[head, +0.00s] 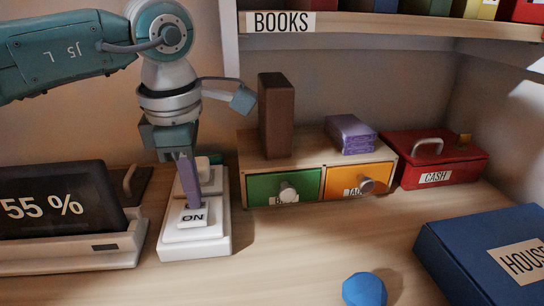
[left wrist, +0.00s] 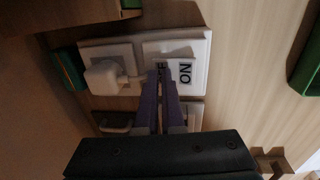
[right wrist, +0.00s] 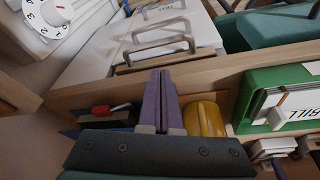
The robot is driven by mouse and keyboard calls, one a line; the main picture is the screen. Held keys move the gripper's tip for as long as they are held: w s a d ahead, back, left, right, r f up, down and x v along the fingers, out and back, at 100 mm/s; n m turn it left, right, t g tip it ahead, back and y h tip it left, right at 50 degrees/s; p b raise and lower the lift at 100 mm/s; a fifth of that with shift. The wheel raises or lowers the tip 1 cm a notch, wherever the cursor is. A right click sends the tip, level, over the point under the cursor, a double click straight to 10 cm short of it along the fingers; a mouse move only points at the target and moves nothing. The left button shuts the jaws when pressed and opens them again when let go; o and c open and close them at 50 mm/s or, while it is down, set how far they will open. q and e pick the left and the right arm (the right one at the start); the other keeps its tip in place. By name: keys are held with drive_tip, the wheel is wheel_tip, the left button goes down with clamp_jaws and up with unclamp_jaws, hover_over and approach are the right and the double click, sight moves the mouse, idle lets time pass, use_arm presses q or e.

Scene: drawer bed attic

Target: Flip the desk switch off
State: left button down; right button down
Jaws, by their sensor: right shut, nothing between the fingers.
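The desk switch is a white block with a rocker (head: 172,234) on the desk at left centre of the head view. Its near face shows the "ON" label (head: 193,217). In the left wrist view the white switch (left wrist: 195,45) shows "ON", with another label partly hidden behind the fingertips. My left gripper (head: 191,204) points down at the switch, its purple fingers shut and empty, tips at or just above the rocker; contact is unclear. My right gripper (right wrist: 160,74) is shut and empty, away from the switch, and shows only in the right wrist view.
A "55 %" display (head: 50,205) stands left of the switch. A small drawer unit (head: 325,168) with green and orange drawers, a red cash box (head: 432,162) and a blue box (head: 475,255) are to the right. A blue faceted object (head: 364,290) lies in front.

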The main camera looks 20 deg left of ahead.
use_arm(q)
drive_tip(key=shift+s+f, duration=0.15)
drive_tip(key=shift+s, duration=0.05)
use_arm(e)
drive_tip(key=shift+r, duration=0.15)
use_arm(q)
drive_tip(key=shift+s+d+r+p, duration=0.25)
drive_tip(key=shift+s+d+p, duration=0.1)
drive_tip(key=shift+p, duration=0.4)
drive_tip(key=shift+s+d, duration=0.1)
drive_tip(key=shift+s, duration=0.2)
use_arm(e)
drive_tip(key=shift+r, duration=0.75)
